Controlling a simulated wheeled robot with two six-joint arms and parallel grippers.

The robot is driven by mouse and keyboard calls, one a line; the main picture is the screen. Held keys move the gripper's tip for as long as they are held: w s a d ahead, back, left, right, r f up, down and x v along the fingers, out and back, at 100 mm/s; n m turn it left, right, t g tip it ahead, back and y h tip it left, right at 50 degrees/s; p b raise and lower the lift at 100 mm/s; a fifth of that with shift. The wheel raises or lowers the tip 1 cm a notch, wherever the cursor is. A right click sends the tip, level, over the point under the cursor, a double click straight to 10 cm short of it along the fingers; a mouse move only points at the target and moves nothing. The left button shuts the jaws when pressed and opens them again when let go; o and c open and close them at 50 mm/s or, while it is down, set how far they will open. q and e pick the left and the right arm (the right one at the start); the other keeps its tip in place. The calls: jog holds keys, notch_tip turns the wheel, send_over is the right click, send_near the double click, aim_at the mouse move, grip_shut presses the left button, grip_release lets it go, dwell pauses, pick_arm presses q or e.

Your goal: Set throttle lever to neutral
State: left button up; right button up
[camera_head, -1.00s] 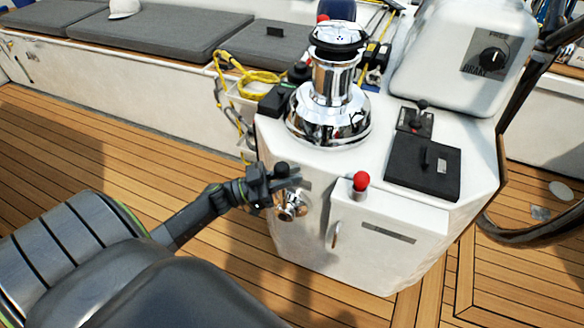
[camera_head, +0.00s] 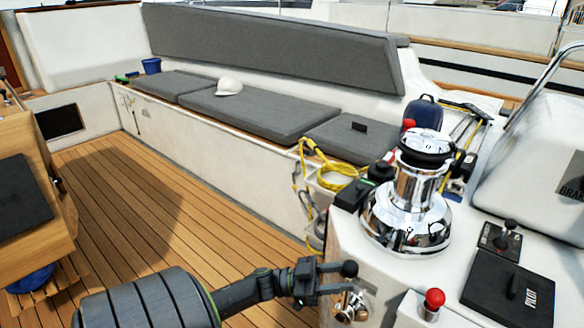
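The throttle lever, with a black ball knob (camera_head: 349,269) and a chrome base (camera_head: 350,304), is on the near side face of the white console, at the bottom middle. My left gripper (camera_head: 340,279) reaches it from the left. Its two fingers are apart and their tips are at the lever, just below the knob; whether they touch it I cannot tell. The lever's stem is partly hidden by the fingers. My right gripper is not in view.
A red-knobbed lever (camera_head: 434,299) and a small black-knobbed lever (camera_head: 509,226) are on the console to the right. A chrome winch (camera_head: 408,205) stands behind. Yellow rope (camera_head: 335,178) hangs beside the console. The teak floor (camera_head: 150,205) to the left is clear.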

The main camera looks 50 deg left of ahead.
pick_arm(q)
jog(key=b+v, duration=0.1)
jog(key=v, duration=1.2)
jog(key=shift+s+a, duration=0.15)
jog(key=shift+a, duration=0.05)
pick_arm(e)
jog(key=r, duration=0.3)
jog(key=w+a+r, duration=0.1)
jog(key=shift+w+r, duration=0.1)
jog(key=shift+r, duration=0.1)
